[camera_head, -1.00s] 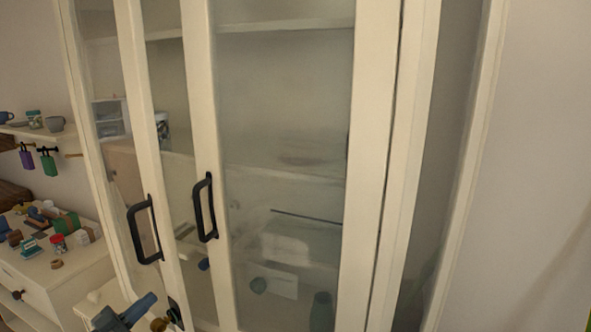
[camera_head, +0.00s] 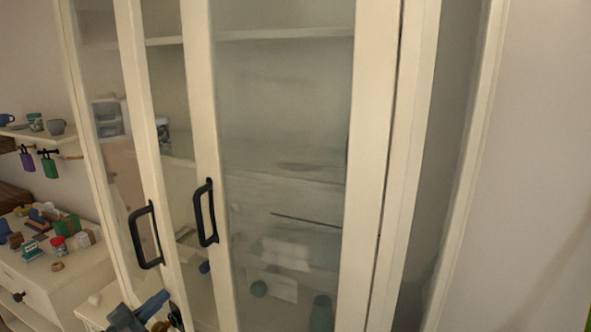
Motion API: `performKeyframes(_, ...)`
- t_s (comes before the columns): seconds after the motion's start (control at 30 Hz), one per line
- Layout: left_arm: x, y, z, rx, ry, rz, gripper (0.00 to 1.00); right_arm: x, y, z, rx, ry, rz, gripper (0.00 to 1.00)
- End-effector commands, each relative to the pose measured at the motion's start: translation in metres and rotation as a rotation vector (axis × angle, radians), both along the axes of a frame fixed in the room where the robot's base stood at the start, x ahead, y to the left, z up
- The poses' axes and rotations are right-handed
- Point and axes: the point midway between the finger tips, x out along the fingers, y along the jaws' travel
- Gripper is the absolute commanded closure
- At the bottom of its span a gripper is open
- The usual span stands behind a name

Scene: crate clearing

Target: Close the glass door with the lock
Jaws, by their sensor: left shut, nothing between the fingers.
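The white cabinet has two glass doors. The left glass door (camera_head: 145,120) has a black handle (camera_head: 134,240). The right glass door (camera_head: 285,120) has a black handle (camera_head: 199,218). A gap between their inner frames shows the shelves, so the doors are apart. My left gripper (camera_head: 140,312), blue-grey and partly cut off by the bottom edge, is shut and empty, low near the left door and below its handle. A small dark part (camera_head: 176,316) shows beside it at the door frame; I cannot tell whether it is the lock. My right gripper is out of view.
A white drawer unit (camera_head: 50,290) with several small items on top stands at the left. A wall shelf (camera_head: 45,136) with cups and hanging tags is above it. Boxes and bottles show inside the cabinet. Bare wall (camera_head: 545,150) lies to the right.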

Motion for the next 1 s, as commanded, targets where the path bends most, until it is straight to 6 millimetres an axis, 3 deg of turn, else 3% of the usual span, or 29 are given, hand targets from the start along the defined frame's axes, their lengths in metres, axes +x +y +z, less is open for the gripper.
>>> performKeyframes(1.0,0.035,-0.028,0.0,0.001,-0.001,0.0,1.0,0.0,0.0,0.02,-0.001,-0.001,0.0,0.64)
